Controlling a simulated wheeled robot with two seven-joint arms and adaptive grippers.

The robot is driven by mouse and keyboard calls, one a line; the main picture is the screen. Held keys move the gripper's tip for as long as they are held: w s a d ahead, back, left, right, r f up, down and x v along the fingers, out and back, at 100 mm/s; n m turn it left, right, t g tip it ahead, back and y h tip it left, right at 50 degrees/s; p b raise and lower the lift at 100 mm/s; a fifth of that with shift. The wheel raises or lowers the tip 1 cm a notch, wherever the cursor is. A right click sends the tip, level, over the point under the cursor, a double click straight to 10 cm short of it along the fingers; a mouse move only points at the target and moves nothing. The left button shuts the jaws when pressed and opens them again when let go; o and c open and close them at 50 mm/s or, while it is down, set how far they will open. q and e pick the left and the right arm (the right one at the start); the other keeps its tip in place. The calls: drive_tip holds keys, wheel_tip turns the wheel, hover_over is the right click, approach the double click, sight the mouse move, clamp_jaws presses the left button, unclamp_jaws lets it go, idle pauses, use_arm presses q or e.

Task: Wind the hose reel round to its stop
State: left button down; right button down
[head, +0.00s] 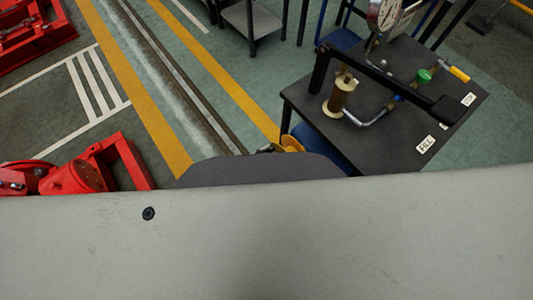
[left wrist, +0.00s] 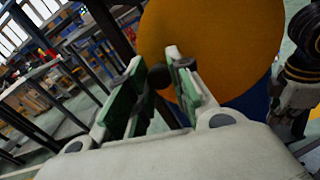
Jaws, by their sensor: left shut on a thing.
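The hose reel shows in the left wrist view as a large orange disc (left wrist: 212,45), with a dark round crank knob (left wrist: 159,77) in front of it. My left gripper (left wrist: 158,82) has its green-padded fingers on either side of the knob and is shut on it. In the head view only a small yellow-orange part of the reel (head: 291,143) shows beside the table, with a bit of my left gripper (head: 267,148) next to it. The rest is hidden behind a large grey surface in the foreground.
A dark table (head: 400,150) with a brass-coloured pump, piping, a gauge (head: 385,14) and a black lever stands at the right. Red machinery (head: 75,178) is at the left. Floor with yellow lines and a channel lies between them. A blue thing sits under the table.

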use_arm(q)
drive_tip(key=shift+f, duration=0.1)
drive_tip(key=c, duration=1.3)
unclamp_jaws()
drive_tip(key=shift+o, duration=0.2)
drive_tip(key=shift+a, duration=0.1)
drive_tip(key=v, duration=1.2)
